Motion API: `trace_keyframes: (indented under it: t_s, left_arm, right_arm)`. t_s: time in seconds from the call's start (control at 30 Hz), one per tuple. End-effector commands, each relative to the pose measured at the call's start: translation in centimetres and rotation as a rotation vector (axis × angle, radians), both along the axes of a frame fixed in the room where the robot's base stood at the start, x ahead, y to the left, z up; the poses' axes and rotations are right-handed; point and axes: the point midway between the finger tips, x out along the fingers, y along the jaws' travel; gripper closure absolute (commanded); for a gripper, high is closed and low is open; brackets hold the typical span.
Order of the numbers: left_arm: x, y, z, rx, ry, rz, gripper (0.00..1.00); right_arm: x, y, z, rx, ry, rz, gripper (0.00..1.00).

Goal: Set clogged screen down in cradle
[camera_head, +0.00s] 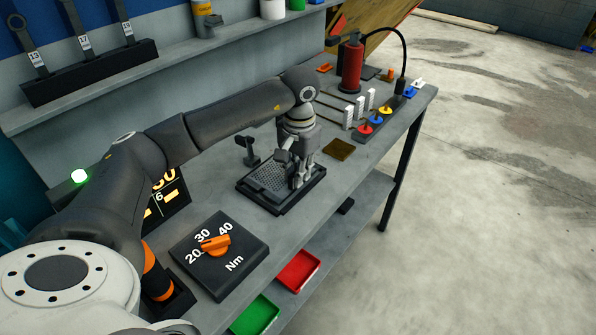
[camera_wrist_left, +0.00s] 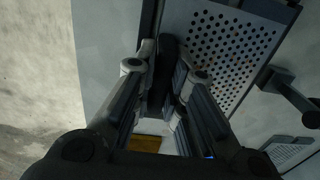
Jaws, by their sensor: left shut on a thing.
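The clogged screen, a grey perforated plate (camera_head: 268,177), lies flat within the outline of the black cradle (camera_head: 276,207) on the bench. It also shows in the left wrist view (camera_wrist_left: 225,45), with a dark bar along its near side. My left gripper (camera_head: 299,183) points down over the right part of the cradle and is shut on the screen at this dark bar. In the wrist view my fingers (camera_wrist_left: 165,78) sit on both sides of the bar. The fingers hide part of the screen's right end. I cannot tell whether the screen touches the cradle floor. My right gripper is not in view.
A black upright post (camera_head: 249,150) stands just behind the cradle. A brown square pad (camera_head: 338,149) lies to its right. A torque dial box (camera_head: 218,254) is nearer on the bench. A red cylinder (camera_head: 352,66) and a rack with coloured knobs (camera_head: 384,122) stand farther off.

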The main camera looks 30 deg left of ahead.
Motion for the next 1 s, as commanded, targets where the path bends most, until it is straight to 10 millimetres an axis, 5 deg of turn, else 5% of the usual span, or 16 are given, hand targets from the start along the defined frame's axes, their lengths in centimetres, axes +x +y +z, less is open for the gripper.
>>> trace_keyframes:
  t_s: [0.97, 1.0]
  left_arm:
    - [0.0, 0.1, -1.8, 0.000, 0.000, 0.001, 1.00]
    - [0.0, 0.1, -1.8, 0.000, 0.000, 0.001, 0.84]
  right_arm:
    - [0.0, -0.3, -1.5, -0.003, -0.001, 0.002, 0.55]
    - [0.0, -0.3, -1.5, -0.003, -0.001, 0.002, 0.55]
